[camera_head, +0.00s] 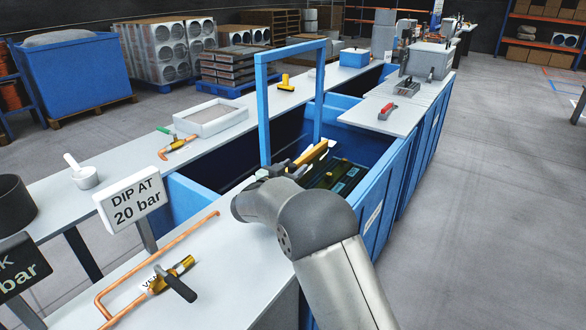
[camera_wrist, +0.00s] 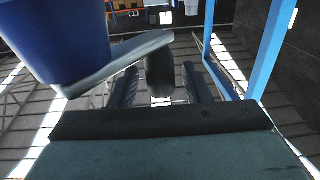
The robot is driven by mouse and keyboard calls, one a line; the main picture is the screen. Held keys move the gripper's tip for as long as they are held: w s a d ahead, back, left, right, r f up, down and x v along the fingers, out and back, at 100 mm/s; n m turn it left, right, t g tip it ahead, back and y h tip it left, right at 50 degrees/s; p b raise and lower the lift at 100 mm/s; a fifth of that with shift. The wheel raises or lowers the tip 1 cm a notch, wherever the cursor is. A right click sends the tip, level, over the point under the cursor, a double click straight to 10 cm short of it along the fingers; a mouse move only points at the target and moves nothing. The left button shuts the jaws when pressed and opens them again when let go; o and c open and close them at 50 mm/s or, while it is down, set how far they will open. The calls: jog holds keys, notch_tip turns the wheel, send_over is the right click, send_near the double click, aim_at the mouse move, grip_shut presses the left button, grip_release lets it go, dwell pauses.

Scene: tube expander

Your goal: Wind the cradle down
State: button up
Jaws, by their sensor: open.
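My gripper (camera_head: 279,168) is over the near left edge of the blue tank (camera_head: 377,202), partly hidden by my arm in the head view. In the wrist view its two dark fingers (camera_wrist: 160,98) are apart. A dark upright crank grip (camera_wrist: 160,74) stands between them, with gaps showing on both sides. A grey crank arm (camera_wrist: 118,63) runs from this grip to the left, under a blue housing (camera_wrist: 62,35). A blue frame (camera_head: 264,110) stands over the tank. Yellow and dark parts (camera_head: 338,178) show inside the tank; I cannot tell which of them is the cradle.
A "DIP AT 20 bar" sign (camera_head: 133,199) and copper pipework with a brass valve (camera_head: 172,273) are on the near bench. A grey tray (camera_head: 211,117) lies on the bench behind. A red-handled tool (camera_head: 386,111) lies on the right worktop. The floor at right is clear.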

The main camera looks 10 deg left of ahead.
jog(key=v, duration=1.7)
jog(key=shift+b, duration=0.4)
jog(key=shift+s, duration=0.15)
